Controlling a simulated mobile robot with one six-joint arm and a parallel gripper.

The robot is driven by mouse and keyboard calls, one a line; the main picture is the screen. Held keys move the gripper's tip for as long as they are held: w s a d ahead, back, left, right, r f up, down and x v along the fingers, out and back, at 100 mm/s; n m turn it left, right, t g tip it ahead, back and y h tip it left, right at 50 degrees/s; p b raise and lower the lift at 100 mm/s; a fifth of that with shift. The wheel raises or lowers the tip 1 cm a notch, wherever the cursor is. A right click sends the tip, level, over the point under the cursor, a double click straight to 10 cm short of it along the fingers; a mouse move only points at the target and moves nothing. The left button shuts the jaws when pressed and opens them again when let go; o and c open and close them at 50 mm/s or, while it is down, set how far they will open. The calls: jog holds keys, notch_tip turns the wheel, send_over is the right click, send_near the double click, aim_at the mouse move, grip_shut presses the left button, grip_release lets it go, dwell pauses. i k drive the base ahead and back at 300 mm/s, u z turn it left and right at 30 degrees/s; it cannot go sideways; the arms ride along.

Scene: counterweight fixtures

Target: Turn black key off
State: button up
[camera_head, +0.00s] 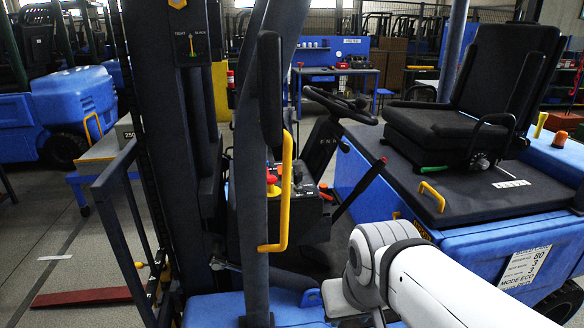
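The black key cannot be made out in this view. A dark control console (303,212) stands below the steering wheel (341,104) of a blue forklift. It carries a red knob (273,186) and small controls too small to tell apart. The forklift's front pillar and yellow grab handle (286,192) partly hide the console. My white arm reaches in from the lower right to a rounded joint, in front of and below the console. Its fingers do not show, so I cannot see whether they hold anything.
The black seat (484,95) is at the right on the blue body (375,175). The dark mast (165,120) rises at the left. A yellow handle (432,195) sticks up beside the seat. Behind are another blue forklift (62,108) and a workbench (333,72).

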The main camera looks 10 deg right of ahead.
aim_at(298, 178)
jog(key=i, duration=0.85)
jog(key=u, duration=0.05)
